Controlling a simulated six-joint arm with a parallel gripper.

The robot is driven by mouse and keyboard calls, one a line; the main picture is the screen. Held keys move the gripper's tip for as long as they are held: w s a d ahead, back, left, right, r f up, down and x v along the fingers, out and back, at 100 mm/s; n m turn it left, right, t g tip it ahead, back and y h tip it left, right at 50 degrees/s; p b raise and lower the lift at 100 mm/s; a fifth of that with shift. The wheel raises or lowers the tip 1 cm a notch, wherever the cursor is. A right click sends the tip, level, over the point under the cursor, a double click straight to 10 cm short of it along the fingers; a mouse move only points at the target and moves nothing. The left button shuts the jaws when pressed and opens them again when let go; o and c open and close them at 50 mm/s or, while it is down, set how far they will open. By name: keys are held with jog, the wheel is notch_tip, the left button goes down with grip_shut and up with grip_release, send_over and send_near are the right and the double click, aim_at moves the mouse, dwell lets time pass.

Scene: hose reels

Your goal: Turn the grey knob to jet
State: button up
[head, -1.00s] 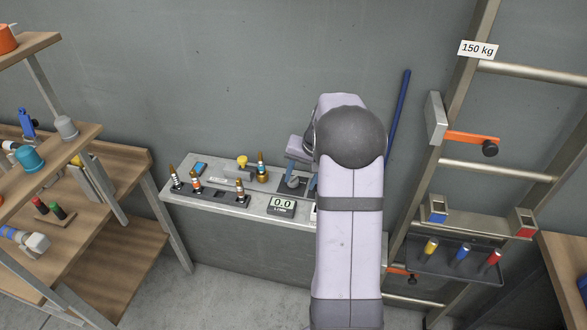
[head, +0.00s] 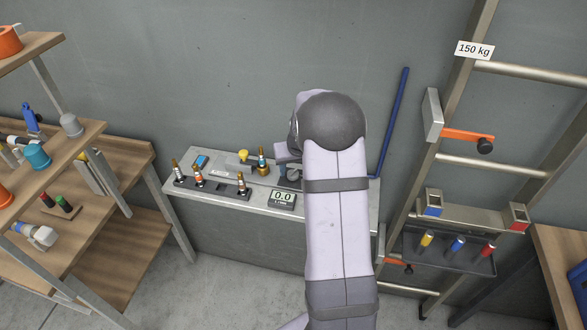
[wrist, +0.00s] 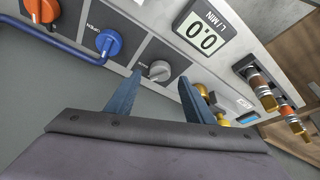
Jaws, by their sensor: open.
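The grey knob (wrist: 159,70) sits on a dark square plate on the bench panel, in the upper middle of the wrist view. My gripper (wrist: 160,78) is open, its two blue fingers pointing at the panel, one to each side of the knob in the picture. The knob shows between the fingertips, and I see no clear contact. The lettering around the knob is too small to read.
A blue knob (wrist: 108,42) and an orange-red knob (wrist: 42,10) sit left of the grey one. A display (wrist: 202,32) reads 0.0 L/MIN. Brass-ended nozzles (wrist: 265,92) stand to the right. A blue pipe (wrist: 60,40) runs along the panel's edge.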

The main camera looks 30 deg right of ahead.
aim_at(293, 175)
jog(key=shift+p+x, duration=0.4)
jog(key=shift+x, duration=1)
jog(key=c, duration=1)
